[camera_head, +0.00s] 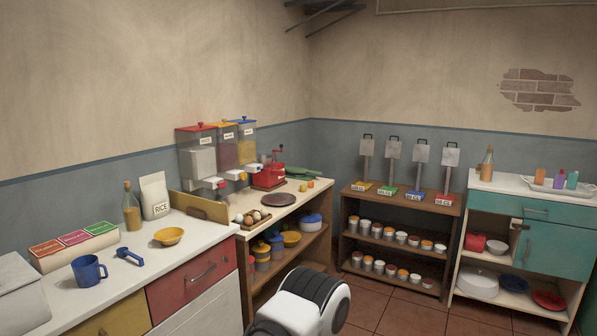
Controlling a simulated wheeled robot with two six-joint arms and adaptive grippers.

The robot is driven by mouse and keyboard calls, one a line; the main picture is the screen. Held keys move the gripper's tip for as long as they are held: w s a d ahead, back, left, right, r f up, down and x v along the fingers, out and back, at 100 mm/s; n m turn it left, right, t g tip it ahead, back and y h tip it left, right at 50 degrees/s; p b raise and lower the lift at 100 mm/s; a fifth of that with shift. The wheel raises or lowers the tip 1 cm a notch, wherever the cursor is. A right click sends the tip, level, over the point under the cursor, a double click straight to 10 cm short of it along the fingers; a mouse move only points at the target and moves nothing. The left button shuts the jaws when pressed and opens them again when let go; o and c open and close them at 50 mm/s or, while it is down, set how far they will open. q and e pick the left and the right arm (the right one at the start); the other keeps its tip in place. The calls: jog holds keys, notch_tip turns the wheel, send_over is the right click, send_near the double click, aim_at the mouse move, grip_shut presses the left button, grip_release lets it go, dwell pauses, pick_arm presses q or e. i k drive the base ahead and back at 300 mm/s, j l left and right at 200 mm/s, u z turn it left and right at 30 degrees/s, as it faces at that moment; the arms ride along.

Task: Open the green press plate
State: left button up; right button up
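A row of small stands with coloured bases is on top of the wooden shelf unit at the back right. The one with the green base (388,190) is second from the left, between a yellow base (362,186) and a blue base (415,195). A red base (444,200) is at the right end. Above each base a grey plate stands upright on a post with a dark handle on top; the green one's grey plate (391,152) is raised well above its base. Neither gripper shows. A white and black part of my own arm is at the bottom centre.
The wooden shelf unit (349,208) holds several small pots below. A wooden counter with dispensers, a red machine (270,173) and a dark round plate (278,200) stands left of it. A teal cabinet (551,245) stands right. Tiled floor (408,318) is clear in front.

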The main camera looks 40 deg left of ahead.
aim_at(292, 169)
jog(key=i+j+u, duration=0.35)
jog(key=i, duration=0.15)
jog(key=i+u, duration=0.35)
jog(key=i, duration=0.2)
